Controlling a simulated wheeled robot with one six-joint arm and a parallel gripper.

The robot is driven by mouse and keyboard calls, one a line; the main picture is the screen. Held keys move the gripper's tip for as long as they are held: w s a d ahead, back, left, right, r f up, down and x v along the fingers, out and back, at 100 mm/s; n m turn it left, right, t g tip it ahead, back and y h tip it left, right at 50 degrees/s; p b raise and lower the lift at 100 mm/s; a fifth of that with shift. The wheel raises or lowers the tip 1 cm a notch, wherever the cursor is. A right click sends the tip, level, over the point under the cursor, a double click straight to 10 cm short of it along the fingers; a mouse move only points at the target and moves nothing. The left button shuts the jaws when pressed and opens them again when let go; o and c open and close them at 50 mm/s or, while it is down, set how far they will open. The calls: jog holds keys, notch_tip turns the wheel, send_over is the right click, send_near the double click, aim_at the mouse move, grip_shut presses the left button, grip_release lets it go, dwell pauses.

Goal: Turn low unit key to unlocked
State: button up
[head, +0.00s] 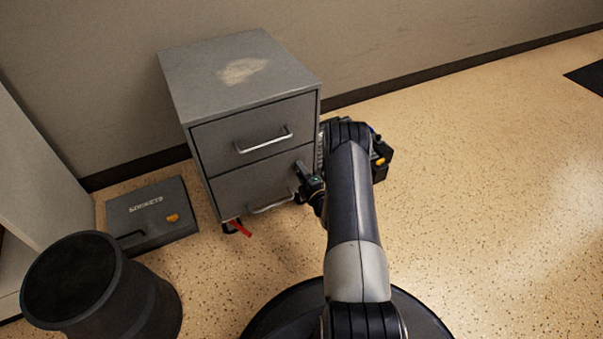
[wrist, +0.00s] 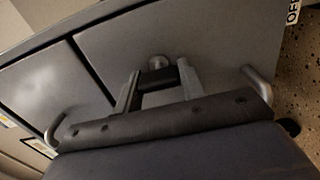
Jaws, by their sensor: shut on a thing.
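The low unit is a grey two-drawer metal cabinet (head: 250,118) against the wall. Its drawer front (wrist: 105,50) fills much of the wrist view, tilted. My gripper (head: 304,178) is at the right side of the lower drawer front. In the wrist view my gripper (wrist: 157,80) is shut on a small dark piece, which I take to be the key (wrist: 157,76). A round silver lock (wrist: 157,62) shows just beyond the fingertips. The fingers hide most of the key, and I cannot tell which way it is turned. In the head view the lock is hidden.
The upper drawer has a bar handle (head: 264,140); the lower handle (head: 271,203) lies close to my gripper. A red wedge-like piece (head: 239,228) is at the cabinet's foot. A dark grey box (head: 150,212) and a black bin (head: 100,290) stand left.

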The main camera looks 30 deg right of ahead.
dwell(0.3)
jog(key=o, duration=1)
jog(key=shift+s, duration=0.1)
jog(key=s+p, duration=0.3)
jog(key=s, duration=0.7)
jog(key=shift+s+d+p, duration=0.2)
jog(key=shift+s+p, duration=0.15)
jog(key=w+b, duration=0.3)
jog(key=w, duration=0.8)
jog(key=shift+a+b, duration=0.2)
jog(key=shift+b, duration=0.2)
